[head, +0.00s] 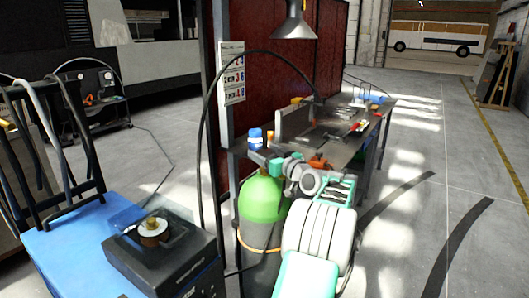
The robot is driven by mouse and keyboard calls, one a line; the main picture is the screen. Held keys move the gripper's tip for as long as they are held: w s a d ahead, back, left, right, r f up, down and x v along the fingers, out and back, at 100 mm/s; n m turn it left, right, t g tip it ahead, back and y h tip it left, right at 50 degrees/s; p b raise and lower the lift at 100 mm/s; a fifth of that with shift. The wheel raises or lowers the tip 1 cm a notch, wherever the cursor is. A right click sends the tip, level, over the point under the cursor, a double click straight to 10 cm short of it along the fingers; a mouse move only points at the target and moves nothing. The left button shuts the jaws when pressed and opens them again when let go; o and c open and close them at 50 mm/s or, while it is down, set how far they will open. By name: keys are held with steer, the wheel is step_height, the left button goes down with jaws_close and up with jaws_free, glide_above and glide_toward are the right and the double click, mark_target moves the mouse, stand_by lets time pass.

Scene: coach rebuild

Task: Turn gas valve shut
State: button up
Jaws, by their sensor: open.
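A gas cylinder with a bright green shoulder (263,199) and a dark grey body stands upright at the near end of the workbench. My white and teal arm reaches up in front of its right side. My gripper (284,164) is at the cylinder's top, by the valve, and is open. The valve itself is mostly hidden behind the gripper and wrist, so I cannot tell its handle position or whether the fingers touch it. A small dark and blue piece shows just left of the gripper, above the green shoulder.
The workbench (352,135) behind the cylinder holds tools, a grey upright plate and a blue-and-white tub (255,139). A blue cart (75,254) with a black machine (162,250) stands to the left. A black hose arches over the cylinder. Floor at right is clear.

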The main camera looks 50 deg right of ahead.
steer(key=c, duration=1.4)
